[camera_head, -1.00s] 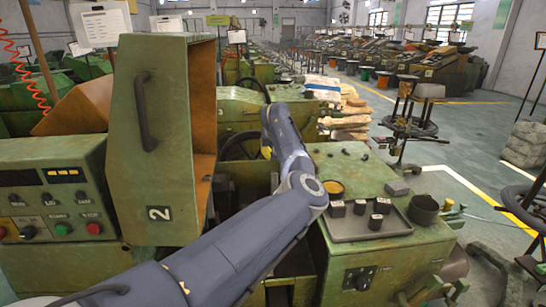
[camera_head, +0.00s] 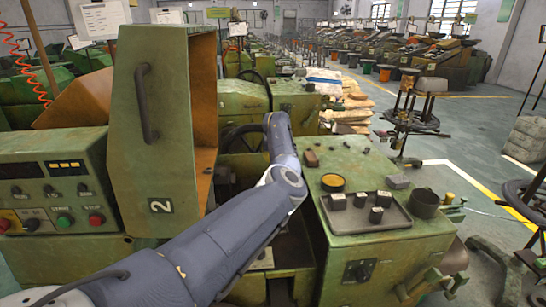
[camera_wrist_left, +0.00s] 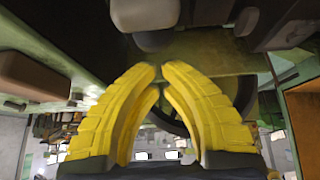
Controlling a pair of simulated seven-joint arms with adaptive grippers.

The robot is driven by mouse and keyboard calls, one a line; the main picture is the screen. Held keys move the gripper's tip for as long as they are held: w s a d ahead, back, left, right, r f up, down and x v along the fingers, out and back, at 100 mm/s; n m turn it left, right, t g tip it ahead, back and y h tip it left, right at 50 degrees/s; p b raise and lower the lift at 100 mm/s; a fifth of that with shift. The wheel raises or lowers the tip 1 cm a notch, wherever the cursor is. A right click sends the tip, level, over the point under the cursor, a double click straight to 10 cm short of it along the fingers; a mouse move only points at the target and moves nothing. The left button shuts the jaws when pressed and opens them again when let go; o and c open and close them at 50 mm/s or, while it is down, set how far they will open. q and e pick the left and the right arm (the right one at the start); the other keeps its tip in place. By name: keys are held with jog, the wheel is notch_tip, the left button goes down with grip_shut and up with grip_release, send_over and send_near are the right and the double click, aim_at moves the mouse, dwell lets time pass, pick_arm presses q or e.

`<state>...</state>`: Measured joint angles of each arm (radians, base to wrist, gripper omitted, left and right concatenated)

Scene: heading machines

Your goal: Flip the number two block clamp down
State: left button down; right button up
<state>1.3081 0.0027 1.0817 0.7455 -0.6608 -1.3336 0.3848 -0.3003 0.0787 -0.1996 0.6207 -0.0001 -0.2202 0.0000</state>
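The green hood (camera_head: 160,100) of the machine marked with a number 2 plate (camera_head: 161,206) stands upright, its open brown inside facing right. I cannot pick out the number two block clamp for certain in the head view; my left arm covers part of the machine there. My left gripper shows in the left wrist view (camera_wrist_left: 161,70). Its yellow fingers curve together until the tips nearly meet, with nothing seen between them. A rounded grey part (camera_wrist_left: 145,15) is just beyond the tips; I cannot tell whether they touch. My right gripper is not in view.
Right of my arm, the machine top carries a tray of dark blocks (camera_head: 366,224), a yellow-topped round part (camera_head: 333,182), a brown block (camera_head: 311,158) and a dark cup (camera_head: 425,203). A control panel (camera_head: 52,194) stands left. Open floor (camera_head: 455,140) lies right.

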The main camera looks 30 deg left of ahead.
pick_arm(q)
jog(key=shift+s+d+r, duration=0.1)
jog(key=shift+s+d, duration=0.35)
jog(key=shift+s, duration=0.15)
jog(key=shift+s+d, duration=0.4)
jog(key=shift+s, duration=0.2)
jog(key=shift+s, duration=0.1)
